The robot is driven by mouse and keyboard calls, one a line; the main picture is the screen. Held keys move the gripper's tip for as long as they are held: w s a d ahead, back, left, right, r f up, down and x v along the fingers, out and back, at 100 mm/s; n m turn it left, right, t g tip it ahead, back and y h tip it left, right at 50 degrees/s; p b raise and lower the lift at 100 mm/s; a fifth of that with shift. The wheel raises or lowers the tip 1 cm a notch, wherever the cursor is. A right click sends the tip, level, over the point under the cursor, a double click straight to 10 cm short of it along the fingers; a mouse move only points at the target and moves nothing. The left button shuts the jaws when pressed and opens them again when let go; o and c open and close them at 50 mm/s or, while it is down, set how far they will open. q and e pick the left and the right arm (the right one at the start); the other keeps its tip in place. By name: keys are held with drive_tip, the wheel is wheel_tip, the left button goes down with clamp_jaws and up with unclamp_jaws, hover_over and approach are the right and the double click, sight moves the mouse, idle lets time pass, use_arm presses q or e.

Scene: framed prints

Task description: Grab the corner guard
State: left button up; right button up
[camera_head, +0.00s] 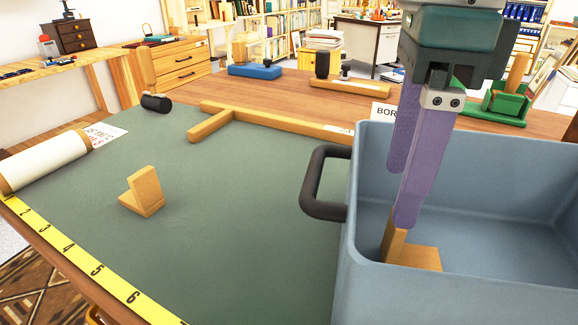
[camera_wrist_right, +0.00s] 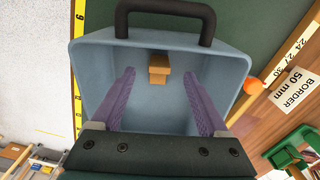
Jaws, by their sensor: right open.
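One tan, L-shaped corner guard (camera_head: 143,192) stands on the green mat (camera_head: 240,220), left of the blue-grey bin (camera_head: 440,290). A second tan corner guard (camera_head: 412,254) is inside the bin, near its left wall. It also shows in the right wrist view (camera_wrist_right: 158,68), in line with the gap between the fingers. My right gripper (camera_head: 402,198), with purple fingers, is open and points down over the bin. Its nearer fingertip overlaps the guard in the head view; I cannot tell whether they touch. My left gripper is out of view.
The bin has a dark handle (camera_head: 312,185) facing the mat. A wooden T-square (camera_head: 270,122), a black cylinder (camera_head: 156,103) and a paper roll (camera_head: 42,162) lie around the mat. A yellow measuring tape (camera_head: 85,262) runs along the front edge. The mat's middle is clear.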

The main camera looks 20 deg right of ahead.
sight(393, 235)
drive_tip(key=f, duration=0.2)
drive_tip(key=shift+s+d+f, duration=0.25)
drive_tip(key=shift+d+f, duration=0.05)
drive_tip(key=shift+f, duration=2.8)
clamp_jaws()
